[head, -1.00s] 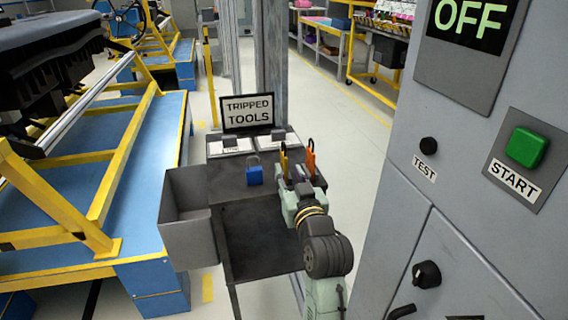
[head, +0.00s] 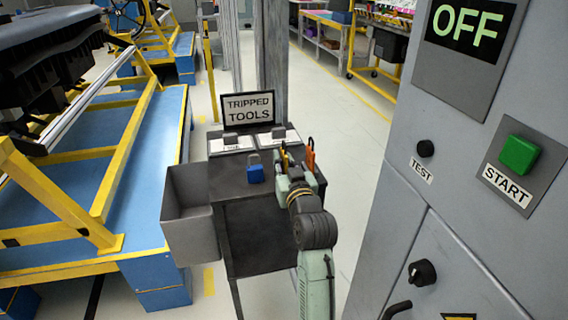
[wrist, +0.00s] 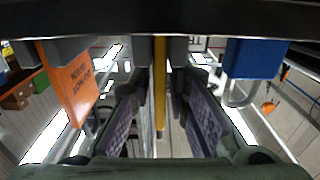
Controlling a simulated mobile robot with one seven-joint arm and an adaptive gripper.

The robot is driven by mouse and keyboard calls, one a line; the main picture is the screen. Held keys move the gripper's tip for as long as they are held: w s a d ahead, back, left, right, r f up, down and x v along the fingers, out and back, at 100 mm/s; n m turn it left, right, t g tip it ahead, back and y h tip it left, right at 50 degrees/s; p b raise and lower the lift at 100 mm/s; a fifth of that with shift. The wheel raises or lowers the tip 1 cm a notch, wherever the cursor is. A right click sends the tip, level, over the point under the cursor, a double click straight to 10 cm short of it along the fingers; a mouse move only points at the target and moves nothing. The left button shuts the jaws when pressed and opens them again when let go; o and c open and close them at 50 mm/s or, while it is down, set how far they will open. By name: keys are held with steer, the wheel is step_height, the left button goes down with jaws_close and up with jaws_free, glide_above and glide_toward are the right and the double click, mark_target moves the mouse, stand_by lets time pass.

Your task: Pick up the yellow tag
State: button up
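The yellow tag (wrist: 160,85) shows edge-on as a thin upright strip in the middle of the wrist view. My gripper (wrist: 161,115) is open, with one finger on each side of the strip and a visible gap on both sides. In the head view, my gripper (head: 286,180) is at the right part of the dark cart top, and the yellow tag (head: 284,158) shows just beyond it, partly hidden.
An orange tag (wrist: 70,85) hangs left in the wrist view, and a blue padlock (wrist: 255,58) hangs right. The cart (head: 258,235) has a grey bin (head: 188,222) on its left and a "Tripped Tools" sign (head: 248,108) behind. A grey control cabinet (head: 400,240) stands close on the right.

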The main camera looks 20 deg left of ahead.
jaws_close()
step_height(320, 180, up, 10)
stand_by(0.6)
steer(key=shift+d, duration=0.1)
stand_by(0.6)
